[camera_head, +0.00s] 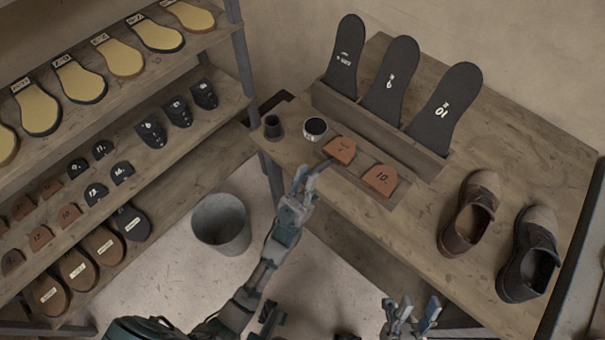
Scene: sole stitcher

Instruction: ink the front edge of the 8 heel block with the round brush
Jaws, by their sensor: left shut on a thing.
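Two brown heel blocks sit in a shallow tray (361,164) on the bench. The farther heel block (341,148) has a label too small to read surely; the nearer one (381,180) reads 10. My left gripper (306,178) is shut on a thin dark thing, seemingly the round brush (324,166), just in front of the farther block. Its tip points at that block's front edge; I cannot tell whether it touches. A round jar (315,130) with a pale rim and dark inside stands behind the gripper. My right gripper (410,314) is open and empty, low in front of the bench.
A small dark cup (273,127) stands left of the jar. A rack (362,119) holds several black soles behind the tray. Two shoes (470,213) (529,254) stand at right. A grey bucket (221,225) is on the floor. Shelves (180,150) with soles and heels are at left.

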